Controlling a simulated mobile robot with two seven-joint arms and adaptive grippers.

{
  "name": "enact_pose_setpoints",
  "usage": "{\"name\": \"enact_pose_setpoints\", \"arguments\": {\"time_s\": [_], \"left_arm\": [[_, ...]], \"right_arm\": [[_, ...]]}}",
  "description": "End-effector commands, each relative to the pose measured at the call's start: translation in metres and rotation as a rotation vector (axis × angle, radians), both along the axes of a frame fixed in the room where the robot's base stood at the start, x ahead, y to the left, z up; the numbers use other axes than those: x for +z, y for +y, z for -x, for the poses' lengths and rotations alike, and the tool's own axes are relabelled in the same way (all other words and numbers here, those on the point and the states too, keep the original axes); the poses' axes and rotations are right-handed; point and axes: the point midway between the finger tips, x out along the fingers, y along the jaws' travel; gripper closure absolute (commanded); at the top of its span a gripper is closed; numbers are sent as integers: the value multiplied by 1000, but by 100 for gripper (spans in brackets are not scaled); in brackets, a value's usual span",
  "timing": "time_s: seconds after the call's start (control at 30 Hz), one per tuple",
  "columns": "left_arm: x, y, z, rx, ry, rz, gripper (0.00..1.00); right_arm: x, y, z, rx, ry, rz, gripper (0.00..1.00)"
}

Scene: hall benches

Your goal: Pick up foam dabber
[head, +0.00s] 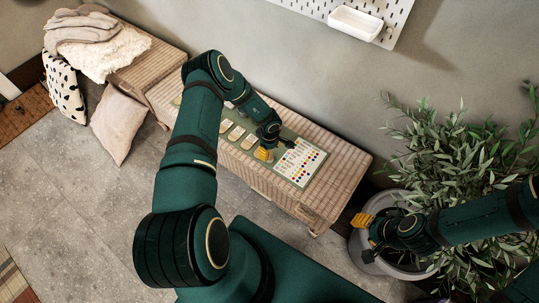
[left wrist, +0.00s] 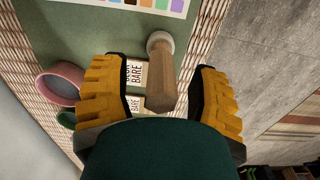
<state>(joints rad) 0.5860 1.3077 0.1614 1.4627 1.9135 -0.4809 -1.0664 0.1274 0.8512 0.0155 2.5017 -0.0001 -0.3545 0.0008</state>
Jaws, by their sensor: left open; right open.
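The foam dabber (left wrist: 161,75) has a tan wooden handle and a pale round head. In the left wrist view it lies between the two yellow-padded fingers of my left gripper (left wrist: 162,68), with a visible gap on each side. My left gripper is open over the bench; in the head view it (head: 276,149) hides the dabber or leaves it too small to make out. My right gripper (head: 365,238) is open and empty, off the bench's right end in front of the potted plant.
A green mat (left wrist: 98,22) on the woven bench (head: 340,168) carries a colour chart (head: 300,163), cards marked "BARE" (left wrist: 135,76) and a pink ring-shaped item (left wrist: 42,88). A leafy plant (head: 455,150) stands right. A cushion (head: 118,122) leans left. Grey floor (head: 60,200) lies in front.

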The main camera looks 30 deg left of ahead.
Motion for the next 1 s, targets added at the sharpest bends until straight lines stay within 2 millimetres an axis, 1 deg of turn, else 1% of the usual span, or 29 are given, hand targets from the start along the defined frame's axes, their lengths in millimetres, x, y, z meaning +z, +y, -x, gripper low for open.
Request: {"name": "enact_pose_setpoints", "arguments": {"time_s": [0.1, 0.13, 0.17, 0.2, 0.27, 0.3, 0.33, 0.63, 0.73, 0.87, 1.0], "left_arm": [[1, 0, 0, 0, 0, 0, 40], [1, 0, 0, 0, 0, 0, 38], [1, 0, 0, 0, 0, 0, 48], [1, 0, 0, 0, 0, 0, 62], [1, 0, 0, 0, 0, 0, 84], [1, 0, 0, 0, 0, 0, 98], [1, 0, 0, 0, 0, 0, 100], [1, 0, 0, 0, 0, 0, 100], [5, 0, 0, 1, 0, 0, 100], [21, 1, -1, 2, -1, 0, 100], [49, 1, 0, 1, -1, 0, 100]], "right_arm": [[1, 0, 0, 0, 0, 0, 53], [1, 0, 0, 0, 0, 0, 53], [1, 0, 0, 0, 0, 0, 53], [1, 0, 0, 0, 0, 0, 53], [1, 0, 0, 0, 0, 0, 53], [1, 0, 0, 0, 0, 0, 53], [1, 0, 0, 0, 0, 0, 53], [1, 0, 0, 0, 0, 0, 53], [2, 0, 0, 0, 0, 0, 53], [7, 0, 1, 1, 2, 0, 53], [15, 0, 2, 1, 6, -1, 53]]}}
